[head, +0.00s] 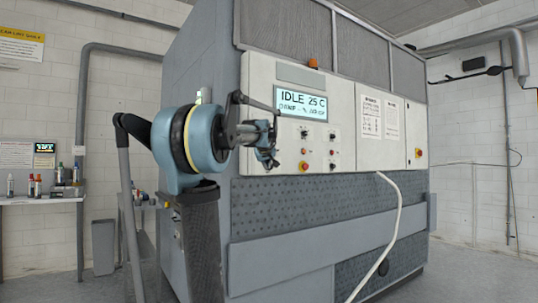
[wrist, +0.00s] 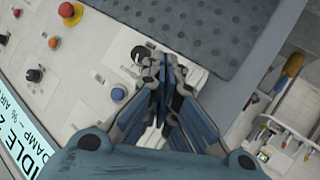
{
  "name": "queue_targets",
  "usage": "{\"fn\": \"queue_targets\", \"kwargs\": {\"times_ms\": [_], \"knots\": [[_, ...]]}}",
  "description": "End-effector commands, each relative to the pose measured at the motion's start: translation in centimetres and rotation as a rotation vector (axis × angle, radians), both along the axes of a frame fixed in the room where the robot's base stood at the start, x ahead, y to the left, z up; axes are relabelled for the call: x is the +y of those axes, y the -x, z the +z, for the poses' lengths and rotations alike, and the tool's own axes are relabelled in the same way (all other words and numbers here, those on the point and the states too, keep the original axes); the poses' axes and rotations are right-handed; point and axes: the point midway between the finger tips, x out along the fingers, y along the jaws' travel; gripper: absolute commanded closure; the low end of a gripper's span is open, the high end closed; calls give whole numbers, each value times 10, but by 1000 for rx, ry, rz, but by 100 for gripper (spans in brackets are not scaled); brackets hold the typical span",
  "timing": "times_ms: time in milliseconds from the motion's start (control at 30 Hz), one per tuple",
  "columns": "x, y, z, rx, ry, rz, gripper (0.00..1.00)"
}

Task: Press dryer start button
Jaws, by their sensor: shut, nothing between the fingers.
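The dryer's white control panel (head: 345,125) is on the front of the large grey machine, with a display (head: 301,104) reading "IDLE 25 C". Below the display are several small knobs and buttons, including a red button (head: 304,166). Their labels are too small to read, so I cannot tell which is the start button. My gripper (head: 270,160) is in front of the panel's left part and hides some of it. In the wrist view my gripper (wrist: 160,70) is shut and empty, its fingertips overlapping the view of a black knob (wrist: 140,54). Contact cannot be told.
A white hose (head: 398,215) hangs down the machine's front. A dimpled grey panel (head: 300,200) lies below the controls. A side table (head: 30,200) with bottles is at the far left, and a grey bin (head: 103,246) stands on the floor.

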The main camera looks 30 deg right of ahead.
Motion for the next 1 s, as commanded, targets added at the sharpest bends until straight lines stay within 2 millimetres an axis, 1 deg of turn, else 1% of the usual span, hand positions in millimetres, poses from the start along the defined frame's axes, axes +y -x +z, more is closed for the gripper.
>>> {"fn": "queue_targets", "kwargs": {"times_ms": [33,100,200,300,433,767,867,1000], "knots": [[-24,0,13,-15,25,-25,100],[-48,1,28,-31,57,-51,100],[-75,4,44,-49,93,-79,100],[-91,5,54,-59,116,-97,100],[-99,7,59,-63,128,-107,100],[-99,6,59,-63,127,-106,100],[-98,3,59,-63,128,-104,100],[-97,-9,58,-62,128,-105,100]]}}
